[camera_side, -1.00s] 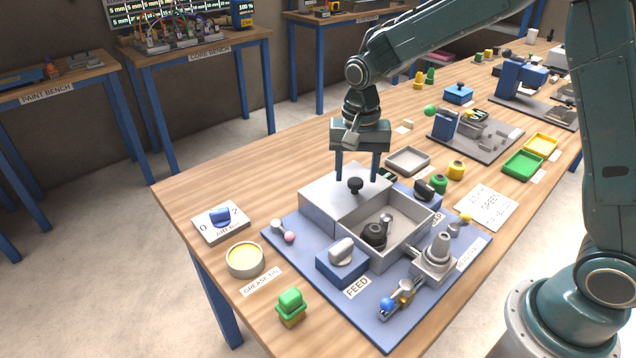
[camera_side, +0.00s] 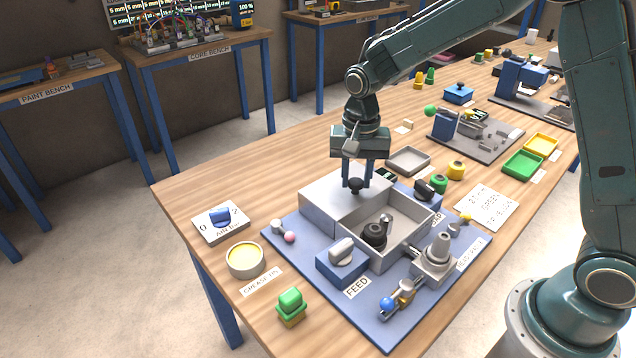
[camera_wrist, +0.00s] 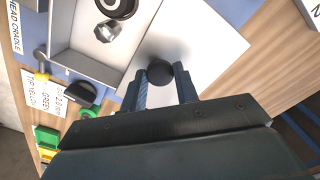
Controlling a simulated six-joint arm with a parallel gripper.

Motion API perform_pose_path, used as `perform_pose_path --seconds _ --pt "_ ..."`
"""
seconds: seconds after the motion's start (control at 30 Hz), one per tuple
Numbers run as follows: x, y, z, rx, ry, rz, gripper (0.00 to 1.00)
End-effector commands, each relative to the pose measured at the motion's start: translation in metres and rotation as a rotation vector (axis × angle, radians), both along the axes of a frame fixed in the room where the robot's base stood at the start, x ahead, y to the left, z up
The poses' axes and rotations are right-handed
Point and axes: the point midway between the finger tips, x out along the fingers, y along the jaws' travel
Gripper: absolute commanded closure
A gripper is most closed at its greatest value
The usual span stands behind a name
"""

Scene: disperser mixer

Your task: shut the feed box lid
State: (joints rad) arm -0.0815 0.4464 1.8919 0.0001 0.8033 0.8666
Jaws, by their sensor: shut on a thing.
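The feed box (camera_side: 400,243) is a pale grey open box on a blue base plate, with its right part uncovered. Its lid (camera_side: 330,205), a flat grey plate with a black knob (camera_side: 355,185), covers the left, rear part. Inside the uncovered part sits a dark round part with a small grey piece (camera_side: 374,234). My gripper (camera_side: 358,180) points down at the lid with its fingers shut on the knob. In the wrist view the knob (camera_wrist: 160,72) lies between the two fingers, above the white lid (camera_wrist: 200,50).
A blue FEED block with a grey knob (camera_side: 342,252) stands in front of the box. A grey stepped cylinder (camera_side: 438,250) stands at its right.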

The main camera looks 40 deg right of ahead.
Motion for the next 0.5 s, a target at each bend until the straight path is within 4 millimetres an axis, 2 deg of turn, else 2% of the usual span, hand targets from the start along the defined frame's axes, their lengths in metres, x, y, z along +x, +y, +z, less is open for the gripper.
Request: perform_pose_path --seconds 0.17,0.5 --pt "-0.013 0.0 0.001 0.0 0.0 0.0 1.0" --pt "-0.059 0.0 0.001 0.0 0.0 0.0 1.0"
